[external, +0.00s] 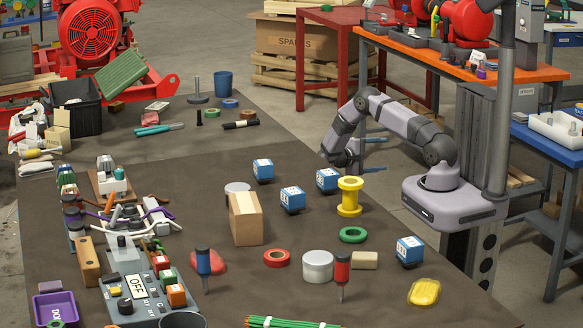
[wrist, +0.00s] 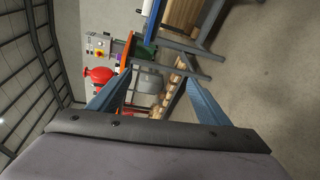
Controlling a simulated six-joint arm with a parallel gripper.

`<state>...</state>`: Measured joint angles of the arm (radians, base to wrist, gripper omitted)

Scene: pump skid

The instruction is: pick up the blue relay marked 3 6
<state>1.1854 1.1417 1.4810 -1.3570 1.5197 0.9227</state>
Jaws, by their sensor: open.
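Several blue relays with white marked faces stand on the dark table in the external view: one at the back (external: 263,170), one in the middle (external: 292,199), one beside the yellow spool (external: 327,180) and one at the front right (external: 409,251). Their markings are too small to read, so I cannot tell which is 3 6. My gripper (external: 383,154) is open and empty, above the table's right side and pointing right, away from the relays. Its two blue fingers (wrist: 157,85) are apart in the wrist view, where no relay shows.
A yellow spool (external: 350,197), a cardboard box (external: 246,219), a green ring (external: 353,235) and a grey tin (external: 318,266) stand near the relays. Two upright tools (external: 342,271) (external: 203,262) stand at the front. The table's back middle is fairly clear.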

